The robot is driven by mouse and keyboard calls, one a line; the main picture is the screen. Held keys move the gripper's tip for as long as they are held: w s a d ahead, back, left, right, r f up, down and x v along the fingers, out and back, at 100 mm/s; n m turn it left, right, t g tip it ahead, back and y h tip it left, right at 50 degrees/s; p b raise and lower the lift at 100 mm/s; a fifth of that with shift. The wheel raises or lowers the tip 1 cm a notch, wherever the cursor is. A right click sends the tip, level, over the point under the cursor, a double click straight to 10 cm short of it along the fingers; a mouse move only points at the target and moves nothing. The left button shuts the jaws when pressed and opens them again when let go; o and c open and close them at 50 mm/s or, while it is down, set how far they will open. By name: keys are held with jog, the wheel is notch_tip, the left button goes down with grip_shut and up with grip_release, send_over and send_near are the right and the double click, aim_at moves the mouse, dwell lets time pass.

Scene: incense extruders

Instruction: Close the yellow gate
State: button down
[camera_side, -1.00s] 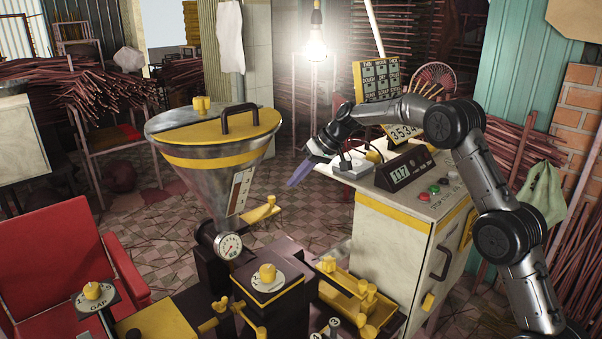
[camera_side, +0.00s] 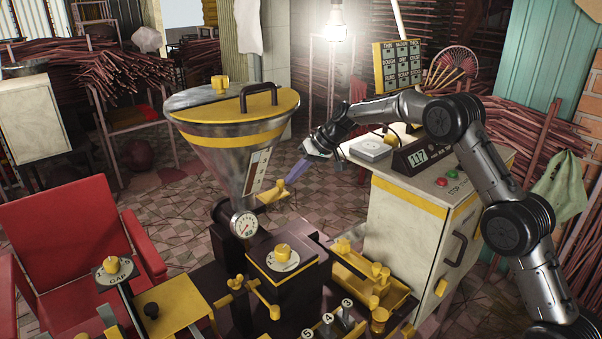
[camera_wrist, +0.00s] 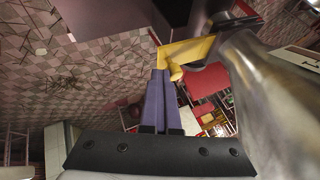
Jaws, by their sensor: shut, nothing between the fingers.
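The yellow gate (camera_side: 272,193) is a flat plate with a small upright knob, sticking out to the right of the steel hopper's lower neck. In the wrist view the yellow gate (camera_wrist: 186,52) lies just beyond my fingertips, its round knob close to their right side. My gripper (camera_side: 289,186) has its purple fingers shut and empty, pointing down and left at the gate's outer end. In the wrist view my gripper (camera_wrist: 161,72) shows both fingers pressed together. I cannot tell whether they touch the knob.
The steel hopper (camera_side: 234,150) with its yellow lid stands just left of the gate. A white cabinet (camera_side: 405,225) with a scale (camera_side: 371,148) and display is at right. Yellow-knobbed machinery (camera_side: 283,262) fills the foreground. A red chair (camera_side: 75,235) is at left.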

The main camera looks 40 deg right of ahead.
aim_at(272, 192)
jog(key=shift+a, duration=1.7)
